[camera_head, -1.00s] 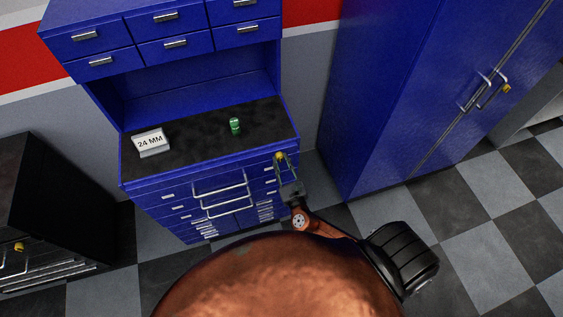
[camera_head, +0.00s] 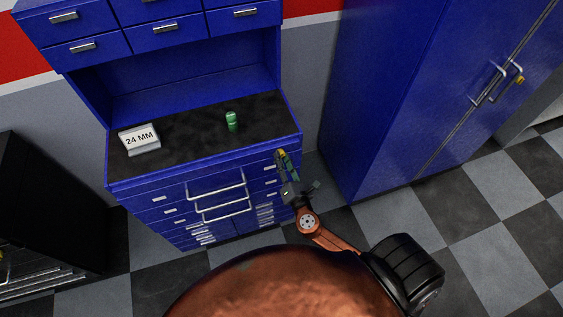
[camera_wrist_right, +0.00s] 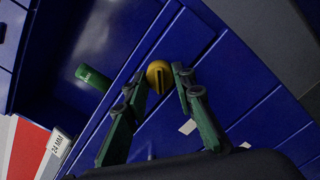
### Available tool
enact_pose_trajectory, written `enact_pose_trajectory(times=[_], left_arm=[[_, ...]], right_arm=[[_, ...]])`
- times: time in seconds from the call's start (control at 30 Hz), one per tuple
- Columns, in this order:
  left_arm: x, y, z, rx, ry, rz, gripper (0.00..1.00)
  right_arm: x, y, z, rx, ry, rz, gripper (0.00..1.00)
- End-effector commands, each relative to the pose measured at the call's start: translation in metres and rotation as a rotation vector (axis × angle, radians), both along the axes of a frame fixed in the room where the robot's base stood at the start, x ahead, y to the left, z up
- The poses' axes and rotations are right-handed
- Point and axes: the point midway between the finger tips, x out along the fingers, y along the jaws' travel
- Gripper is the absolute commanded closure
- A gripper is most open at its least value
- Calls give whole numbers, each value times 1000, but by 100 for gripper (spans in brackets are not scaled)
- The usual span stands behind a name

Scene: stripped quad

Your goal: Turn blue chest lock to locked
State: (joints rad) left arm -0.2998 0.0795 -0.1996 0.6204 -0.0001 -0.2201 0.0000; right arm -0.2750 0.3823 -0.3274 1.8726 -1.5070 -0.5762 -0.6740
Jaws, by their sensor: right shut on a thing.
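The blue chest (camera_head: 150,190) stands ahead with a dark worktop and drawers below. Its yellow lock knob (camera_head: 281,153) is at the upper right of the chest's front. My right gripper (camera_head: 284,158) is at the lock, its fingers shut on the knob. In the right wrist view the round yellow knob (camera_wrist_right: 158,69), with a dark slot-like line, sits between the two green-and-dark fingertips (camera_wrist_right: 164,82). The gripper partly hides the knob in the head view. My left gripper is not in view.
A green can (camera_head: 231,121) and a "24 MM" sign (camera_head: 140,139) stand on the worktop. A tall blue cabinet (camera_head: 400,100) is to the right, a black cabinet (camera_head: 50,200) to the left. Checkered floor (camera_head: 490,210) is clear at right.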

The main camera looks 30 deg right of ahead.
Motion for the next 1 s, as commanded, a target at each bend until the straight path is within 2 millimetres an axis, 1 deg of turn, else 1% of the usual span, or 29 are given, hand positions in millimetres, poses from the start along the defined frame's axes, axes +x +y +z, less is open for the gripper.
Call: enact_pose_trajectory(times=[0.03,0.4,0.7,1.0], left_arm=[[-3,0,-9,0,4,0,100],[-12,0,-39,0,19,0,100],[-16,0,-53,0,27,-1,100],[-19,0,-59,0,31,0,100]], right_arm=[[0,0,-4,46,-10,-1,100],[0,0,-4,379,-91,-2,100],[0,0,-2,583,-140,-1,100],[0,0,0,685,-165,-1,100]])
